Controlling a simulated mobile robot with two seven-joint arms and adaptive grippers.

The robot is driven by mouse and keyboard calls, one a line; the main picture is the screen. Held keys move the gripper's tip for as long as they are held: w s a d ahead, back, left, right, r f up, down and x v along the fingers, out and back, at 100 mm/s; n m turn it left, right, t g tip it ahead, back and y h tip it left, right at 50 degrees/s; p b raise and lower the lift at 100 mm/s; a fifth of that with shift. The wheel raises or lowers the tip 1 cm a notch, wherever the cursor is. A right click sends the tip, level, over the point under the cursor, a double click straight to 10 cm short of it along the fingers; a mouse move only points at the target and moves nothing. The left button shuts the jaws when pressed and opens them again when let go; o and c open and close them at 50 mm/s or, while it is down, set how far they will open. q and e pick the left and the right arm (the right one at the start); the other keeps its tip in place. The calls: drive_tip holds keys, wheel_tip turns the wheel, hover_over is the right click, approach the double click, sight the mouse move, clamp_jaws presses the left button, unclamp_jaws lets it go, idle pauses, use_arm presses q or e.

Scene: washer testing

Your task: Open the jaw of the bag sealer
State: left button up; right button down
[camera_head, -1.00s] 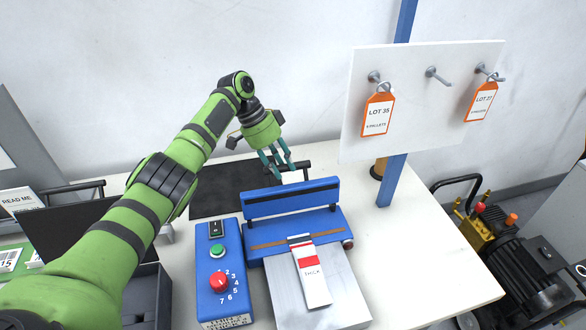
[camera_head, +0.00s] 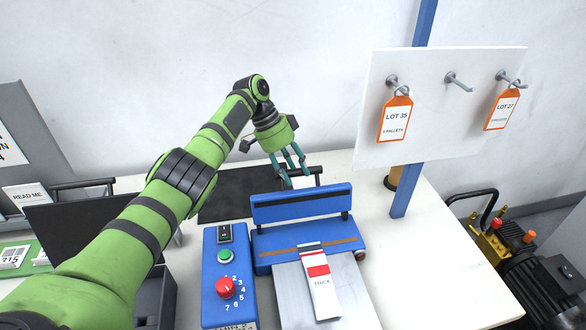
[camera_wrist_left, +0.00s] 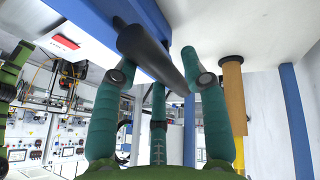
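The blue bag sealer (camera_head: 265,261) stands on the white table. Its upper jaw bar (camera_head: 300,204) is raised and tilted back, with a gap above the base. A white pouch with a red band (camera_head: 320,283) lies on the metal plate in front. My left gripper (camera_head: 291,173) is behind the bar, at the dark handle (camera_head: 318,170). In the left wrist view the handle (camera_wrist_left: 148,48) crosses just before or between the teal fingertips (camera_wrist_left: 158,75), which are spread apart. Whether they touch it is unclear. My right gripper is not in view.
A blue control box (camera_head: 228,262) with a green button and a red knob stands left of the plate. A dark mat (camera_head: 232,196) lies behind. A blue post (camera_head: 405,190) and a white tag board (camera_head: 440,95) rise at right. The table's right part is clear.

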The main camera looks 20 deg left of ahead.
use_arm(q)
drive_tip(key=shift+w+a+f, duration=0.2)
drive_tip(key=shift+a+f, duration=0.2)
drive_tip(key=shift+r, duration=0.1)
drive_tip(key=shift+r, duration=0.2)
drive_tip(key=v, duration=1.1)
drive_tip(key=shift+r, duration=0.3)
drive_tip(key=shift+d, duration=0.1)
